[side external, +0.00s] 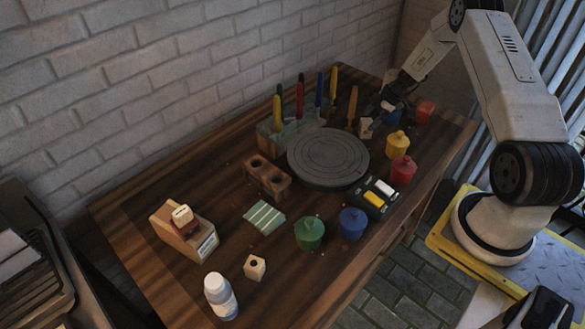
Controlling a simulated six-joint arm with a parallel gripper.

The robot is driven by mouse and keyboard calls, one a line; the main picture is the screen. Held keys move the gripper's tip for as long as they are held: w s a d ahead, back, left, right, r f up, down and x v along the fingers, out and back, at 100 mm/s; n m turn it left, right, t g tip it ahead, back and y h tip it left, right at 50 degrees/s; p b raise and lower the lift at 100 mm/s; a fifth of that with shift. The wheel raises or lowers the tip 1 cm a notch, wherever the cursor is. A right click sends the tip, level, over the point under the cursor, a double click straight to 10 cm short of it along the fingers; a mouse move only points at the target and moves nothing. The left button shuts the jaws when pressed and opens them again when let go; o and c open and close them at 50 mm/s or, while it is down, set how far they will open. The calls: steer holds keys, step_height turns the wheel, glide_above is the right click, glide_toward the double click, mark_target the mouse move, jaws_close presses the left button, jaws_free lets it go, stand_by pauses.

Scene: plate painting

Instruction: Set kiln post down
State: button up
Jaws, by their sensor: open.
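My gripper (379,106) is at the far right part of the table, beyond the round grey turntable (328,157), low near the tabletop. Its jaws are open but small and dark in this view. A pale angular block (366,128) stands just below it, and I cannot tell whether they touch. A blue item (390,114) is close beside the gripper, partly hidden. A small pale cube with a dark hole (255,267) stands alone near the front of the table. I cannot tell which pale block is the kiln post.
Yellow (397,145), red (403,171), blue (353,223) and green (309,233) pots stand around the turntable. A rack (275,142) of upright coloured tools is behind it. A wooden holder (267,177), white bottle (221,297) and orange-red block (425,111) also stand on the table.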

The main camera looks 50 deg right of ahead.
mark_target(368, 121)
steer(key=shift+x, duration=2.2)
jaws_close()
steer(key=shift+r, duration=0.1)
step_height(368, 121, up, 18)
